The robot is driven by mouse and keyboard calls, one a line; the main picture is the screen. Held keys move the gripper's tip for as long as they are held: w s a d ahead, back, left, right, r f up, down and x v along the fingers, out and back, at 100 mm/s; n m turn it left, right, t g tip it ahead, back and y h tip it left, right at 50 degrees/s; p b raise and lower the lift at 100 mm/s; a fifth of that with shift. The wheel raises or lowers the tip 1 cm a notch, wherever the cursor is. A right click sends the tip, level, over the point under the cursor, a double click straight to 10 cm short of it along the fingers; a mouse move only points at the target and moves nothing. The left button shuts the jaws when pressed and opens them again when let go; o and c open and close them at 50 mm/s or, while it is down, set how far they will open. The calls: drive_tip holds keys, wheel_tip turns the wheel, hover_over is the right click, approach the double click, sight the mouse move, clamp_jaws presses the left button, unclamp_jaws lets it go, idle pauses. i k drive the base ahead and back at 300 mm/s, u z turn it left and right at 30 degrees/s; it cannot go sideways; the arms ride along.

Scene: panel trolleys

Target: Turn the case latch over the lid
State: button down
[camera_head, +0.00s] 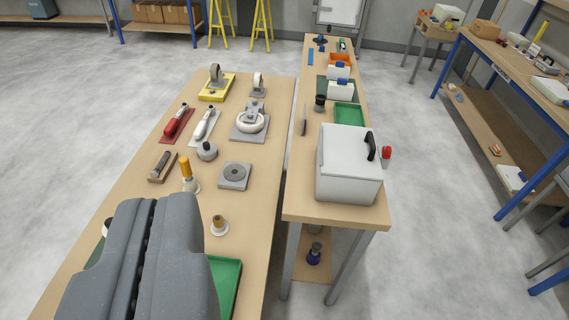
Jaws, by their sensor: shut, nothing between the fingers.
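A light grey case (345,184) stands on the near end of the right-hand bench. Its lid (345,145) looks closed and carries a black handle (370,146) near its right side. A small red part (386,154) shows at the case's right edge. It may be the latch, but its shape and whether it lies over the lid cannot be told. My gripper (150,204) is in the lower left, over the left-hand bench. Its two thick grey fingers are shut with nothing between them. It is well apart from the case, to its left.
The left bench (262,150) holds a red-handled tool (177,122), a white valve wheel (250,122), an orange-handled piece (186,170) and a green tray (226,280), partly hidden by my gripper. A narrow gap separates the benches. Floor (440,220) right of the case is clear.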

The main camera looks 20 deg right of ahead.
sight(386, 151)
drive_tip(key=u, duration=2.25)
drive_tip(key=k, duration=2.3)
drive_tip(key=z, duration=2)
drive_tip(key=i, duration=0.85)
